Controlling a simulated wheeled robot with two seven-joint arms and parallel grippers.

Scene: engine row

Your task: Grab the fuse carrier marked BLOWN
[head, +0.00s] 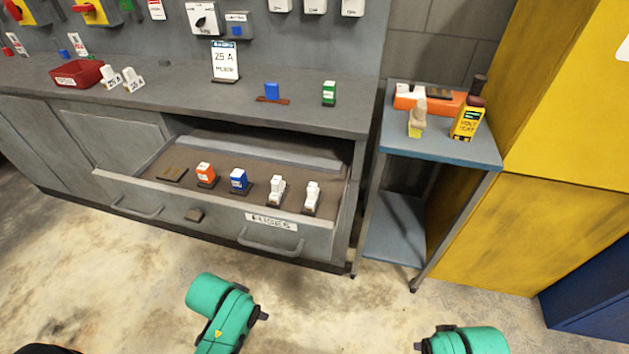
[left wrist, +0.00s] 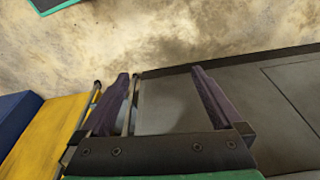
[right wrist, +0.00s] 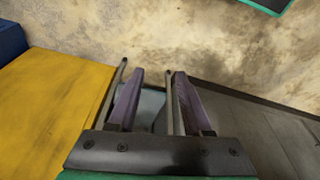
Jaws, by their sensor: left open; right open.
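No marking BLOWN can be read in any view. In the head view two white fuse carriers (head: 110,77) (head: 133,79) stand beside a red tray (head: 78,73) on the bench. The open drawer holds an orange carrier (head: 205,173), a blue carrier (head: 238,180) and two white carriers (head: 277,189) (head: 312,195).
The drawer front (head: 220,225), labelled FUSES, juts out below the bench (head: 180,105). A small table (head: 440,147) at right bears a yellow tester (head: 467,122), a pale piece with a yellow tag (head: 417,120) and an orange box (head: 430,103). A yellow cabinet (head: 550,180) stands beyond.

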